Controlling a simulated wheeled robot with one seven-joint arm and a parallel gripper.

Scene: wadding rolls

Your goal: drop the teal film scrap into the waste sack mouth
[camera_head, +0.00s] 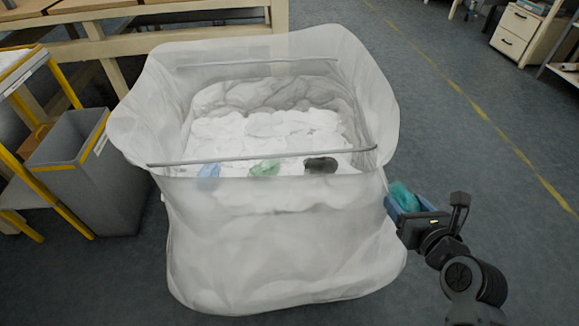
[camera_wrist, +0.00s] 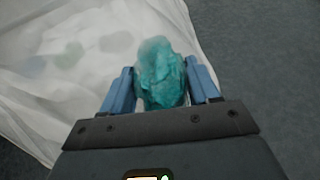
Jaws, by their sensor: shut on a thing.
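The teal film scrap (camera_wrist: 160,72) is a crumpled, shiny lump between the two blue fingers of my gripper (camera_wrist: 161,88) in the wrist view. My gripper is shut on it. In the head view the scrap (camera_head: 404,196) and my gripper (camera_head: 398,208) are just right of the waste sack (camera_head: 285,265), beside its outer wall. The sack is large, translucent white and open at the top. Its mouth (camera_head: 265,118) is a wide, roughly square opening with a folded-out rim. The sack's pale wall (camera_wrist: 90,80) also fills the left of the wrist view.
White wadding (camera_head: 265,130) lies in the sack, with a blue scrap (camera_head: 208,176), a green scrap (camera_head: 265,168) and a dark scrap (camera_head: 320,165) near its front edge. A grey bin (camera_head: 80,165) and yellow-framed rack stand left. A wooden bench is behind.

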